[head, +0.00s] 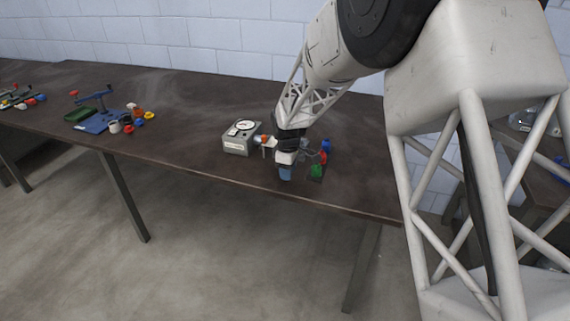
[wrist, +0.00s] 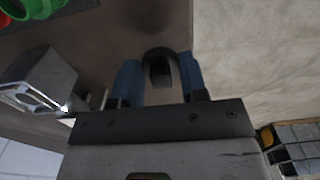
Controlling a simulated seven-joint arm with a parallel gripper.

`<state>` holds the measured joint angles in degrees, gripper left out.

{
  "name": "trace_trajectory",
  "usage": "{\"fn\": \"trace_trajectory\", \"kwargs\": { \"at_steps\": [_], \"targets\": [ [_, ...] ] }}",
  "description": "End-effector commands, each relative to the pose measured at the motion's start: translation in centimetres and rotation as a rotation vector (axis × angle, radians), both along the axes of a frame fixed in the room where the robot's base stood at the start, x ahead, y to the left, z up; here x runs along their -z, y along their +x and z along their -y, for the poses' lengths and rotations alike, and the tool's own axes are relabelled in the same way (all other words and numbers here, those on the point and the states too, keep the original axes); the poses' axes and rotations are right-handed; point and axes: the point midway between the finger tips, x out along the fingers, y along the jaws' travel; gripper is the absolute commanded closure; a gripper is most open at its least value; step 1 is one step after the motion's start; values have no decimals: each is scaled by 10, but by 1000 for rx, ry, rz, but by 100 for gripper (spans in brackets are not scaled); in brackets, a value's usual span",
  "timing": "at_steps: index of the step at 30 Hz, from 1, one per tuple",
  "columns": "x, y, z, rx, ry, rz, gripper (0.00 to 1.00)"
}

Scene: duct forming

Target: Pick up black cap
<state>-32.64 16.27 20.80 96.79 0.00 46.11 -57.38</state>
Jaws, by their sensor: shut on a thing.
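My gripper (head: 286,174) is low at the front edge of the dark table, with its blue fingers pointing down. In the wrist view, my gripper (wrist: 158,80) is shut on a dark, rounded piece, the black cap (wrist: 160,66), which sits between the two blue fingers. Its top rim looks dark and its middle paler; its lower part is hidden by the gripper body. In the head view the cap is hidden by the fingers. I cannot tell whether it still touches the table.
Close right of my gripper stand a green piece (head: 316,170), a red piece (head: 323,157) and a blue piece (head: 326,145). A grey box with a dial (head: 236,143) is to the left. A metal bracket (wrist: 40,80) is near the fingers.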

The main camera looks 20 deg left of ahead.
Motion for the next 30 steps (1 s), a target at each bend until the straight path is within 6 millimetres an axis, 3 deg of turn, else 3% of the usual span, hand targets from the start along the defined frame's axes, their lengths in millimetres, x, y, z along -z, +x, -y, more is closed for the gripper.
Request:
{"fn": "trace_trajectory", "kwargs": {
  "at_steps": [6,15,30],
  "targets": [
    [-4,-28,18,0,0,1,83],
    [-6,-54,34,0,-1,-1,83],
    [-7,-63,39,0,0,0,83]
  ]
}}
